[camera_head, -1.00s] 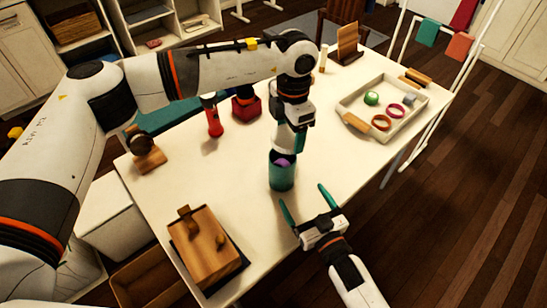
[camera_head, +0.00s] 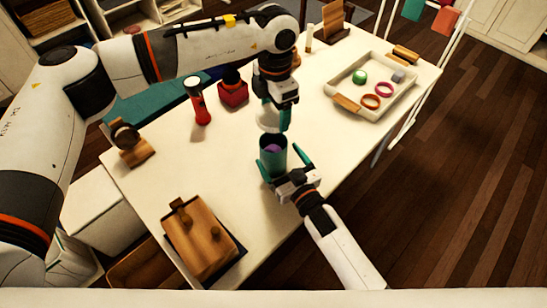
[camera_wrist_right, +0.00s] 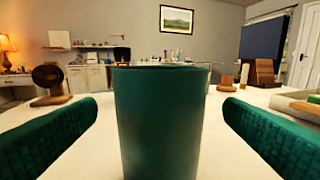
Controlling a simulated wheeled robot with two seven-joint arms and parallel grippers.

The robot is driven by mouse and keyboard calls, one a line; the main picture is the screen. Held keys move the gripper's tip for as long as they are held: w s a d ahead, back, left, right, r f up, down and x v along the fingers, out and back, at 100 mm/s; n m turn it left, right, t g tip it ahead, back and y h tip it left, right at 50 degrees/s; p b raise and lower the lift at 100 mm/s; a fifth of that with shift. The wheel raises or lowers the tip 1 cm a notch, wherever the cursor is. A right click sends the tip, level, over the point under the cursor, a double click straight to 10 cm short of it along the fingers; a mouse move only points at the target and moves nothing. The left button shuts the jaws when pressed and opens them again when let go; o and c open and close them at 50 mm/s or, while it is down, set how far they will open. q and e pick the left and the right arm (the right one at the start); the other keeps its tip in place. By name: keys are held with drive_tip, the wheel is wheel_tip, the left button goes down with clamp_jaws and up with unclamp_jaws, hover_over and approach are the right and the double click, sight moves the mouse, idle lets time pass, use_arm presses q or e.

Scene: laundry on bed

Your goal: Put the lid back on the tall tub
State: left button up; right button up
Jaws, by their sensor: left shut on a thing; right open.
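The tall teal tub (camera_head: 273,162) stands upright on the table, its top open with something purple inside. It also fills the middle of the right wrist view (camera_wrist_right: 158,125). My left gripper (camera_head: 276,108) is above the tub, shut on a pale lid (camera_head: 267,118); the fingers partly hide the lid, which is apart from the rim. My right gripper (camera_head: 279,157) is open and low at the tub, with one finger on each side. In the right wrist view, gaps show between the tub and both fingers.
A wooden box (camera_head: 200,240) lies at the front left. A tray (camera_head: 345,84) with rings and a green ball is at the right. The table around the tub is mostly clear.

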sight(271, 145)
drive_tip(key=x, duration=0.5)
drive_tip(key=shift+w+a, duration=0.2)
drive_tip(key=shift+w, duration=0.1)
drive_tip(key=c, duration=1.5)
use_arm(q)
drive_tip(key=shift+f, duration=2.55)
